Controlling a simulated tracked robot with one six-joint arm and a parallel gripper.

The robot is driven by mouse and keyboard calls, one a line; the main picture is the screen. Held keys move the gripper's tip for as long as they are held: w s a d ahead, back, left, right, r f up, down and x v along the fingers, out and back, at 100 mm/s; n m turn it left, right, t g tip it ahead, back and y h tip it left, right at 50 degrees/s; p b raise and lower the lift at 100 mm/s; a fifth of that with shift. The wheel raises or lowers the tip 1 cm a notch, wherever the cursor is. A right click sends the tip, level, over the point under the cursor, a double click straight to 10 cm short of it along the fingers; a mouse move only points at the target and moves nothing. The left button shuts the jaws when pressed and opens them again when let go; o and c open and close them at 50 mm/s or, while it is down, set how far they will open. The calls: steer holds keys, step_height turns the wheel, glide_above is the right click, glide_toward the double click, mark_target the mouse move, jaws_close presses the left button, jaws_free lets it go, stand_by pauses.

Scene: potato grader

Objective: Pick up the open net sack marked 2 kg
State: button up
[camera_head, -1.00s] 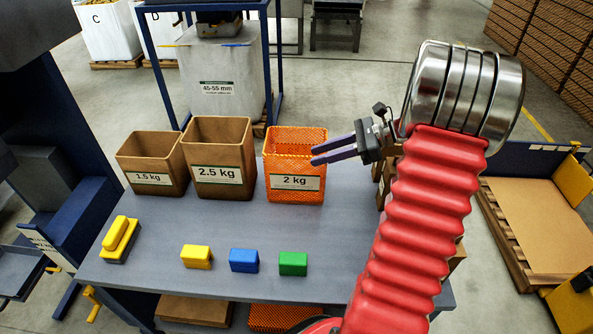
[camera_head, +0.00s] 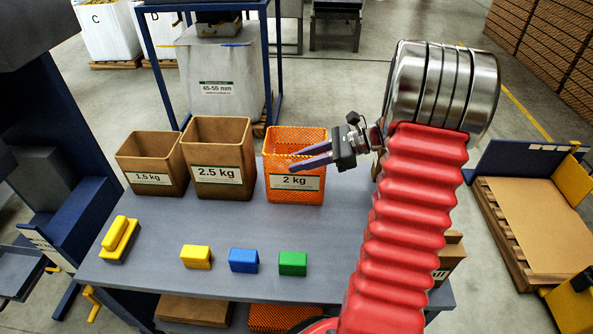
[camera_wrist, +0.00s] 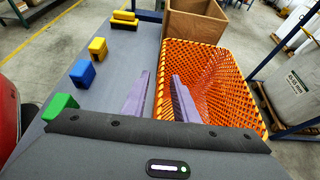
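The orange net sack marked 2 kg (camera_head: 294,190) stands upright and open at the top on the grey table, right of the 2.5 kg box. It also shows in the wrist view (camera_wrist: 222,72). My gripper (camera_head: 310,158) is open, with two purple fingers apart. In the head view the fingers overlap the sack's upper right part. In the wrist view my gripper (camera_wrist: 158,90) has its right finger over the sack's near wall and its left finger outside, over the table. Whether either finger touches the mesh I cannot tell.
The brown 2.5 kg box (camera_head: 218,158) stands close on the sack's left, and the 1.5 kg box (camera_head: 152,164) beyond it. Yellow (camera_head: 196,257), blue (camera_head: 243,260) and green (camera_head: 293,263) blocks sit along the table front. The grey table (camera_head: 215,225) is clear between.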

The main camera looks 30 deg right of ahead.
jaws_close()
stand_by(0.3)
stand_by(0.4)
